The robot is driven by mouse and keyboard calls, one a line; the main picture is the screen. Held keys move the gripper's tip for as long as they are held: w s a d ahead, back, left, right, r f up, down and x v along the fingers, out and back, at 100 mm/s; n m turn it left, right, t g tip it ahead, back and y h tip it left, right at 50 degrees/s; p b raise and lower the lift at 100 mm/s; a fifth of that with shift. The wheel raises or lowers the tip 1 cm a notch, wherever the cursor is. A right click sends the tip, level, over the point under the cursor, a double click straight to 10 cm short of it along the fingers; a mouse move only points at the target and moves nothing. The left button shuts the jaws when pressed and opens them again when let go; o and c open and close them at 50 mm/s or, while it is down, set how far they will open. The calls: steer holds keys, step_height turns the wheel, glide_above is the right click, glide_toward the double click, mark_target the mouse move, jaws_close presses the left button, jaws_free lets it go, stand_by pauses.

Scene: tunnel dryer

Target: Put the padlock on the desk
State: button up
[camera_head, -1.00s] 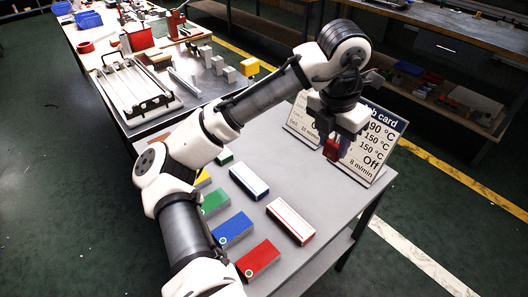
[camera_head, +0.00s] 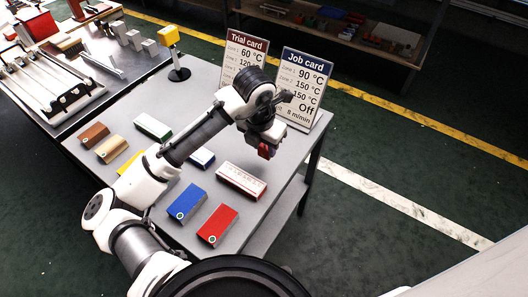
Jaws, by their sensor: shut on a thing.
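My gripper (camera_head: 263,147) is shut on a small red padlock (camera_head: 265,152), much of which the fingers hide. It holds the padlock over the right part of the grey desk (camera_head: 262,225), in front of the job card and just beyond the white-and-red box. I cannot tell exactly how high above the top the padlock is; it appears clear of the box.
A white-and-red box (camera_head: 241,181), a red box (camera_head: 217,225), a blue box (camera_head: 187,203) and several others lie on the desk. The job card (camera_head: 303,82) and trial card (camera_head: 243,55) stand at the back. Bare top shows near the front right edge.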

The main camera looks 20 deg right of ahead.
mark_target(264, 157)
steer(key=shift+f, duration=1.85)
steer(key=shift+f, duration=0.1)
steer(key=shift+f, duration=0.15)
steer(key=o, duration=0.8)
steer(key=shift+o, duration=0.2)
steer(key=shift+r, duration=0.4)
step_height(264, 157, up, 12)
steer(key=s+a, duration=0.1)
steer(key=shift+a+f, duration=0.2)
steer(key=shift+a, duration=0.05)
